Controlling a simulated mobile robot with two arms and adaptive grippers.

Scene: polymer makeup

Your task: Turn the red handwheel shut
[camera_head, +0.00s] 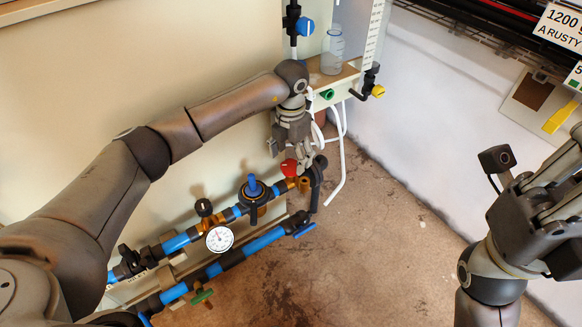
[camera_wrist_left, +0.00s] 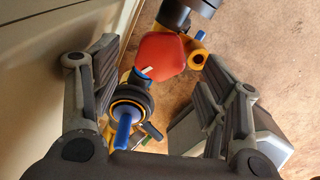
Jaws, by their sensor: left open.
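The red handwheel (camera_head: 288,167) sits on a brass valve at the right end of the upper blue pipe. In the left wrist view the red handwheel (camera_wrist_left: 161,56) is a rounded knob with a white mark on its lower left edge. My left gripper (camera_head: 289,152) is open just above it. In the wrist view the two fingers of my left gripper (camera_wrist_left: 160,68) stand on either side of the wheel, with visible gaps, so it appears not gripped. My right gripper (camera_head: 545,195) is raised at the far right, away from the pipes; its fingertips are partly cut off.
A blue-handled valve (camera_head: 254,188) is close left of the wheel, also between the fingers in the wrist view (camera_wrist_left: 124,124). A pressure gauge (camera_head: 219,239), lower blue pipe (camera_head: 250,247) and shelf with a bottle (camera_head: 332,50) are nearby. The floor (camera_head: 390,240) is clear.

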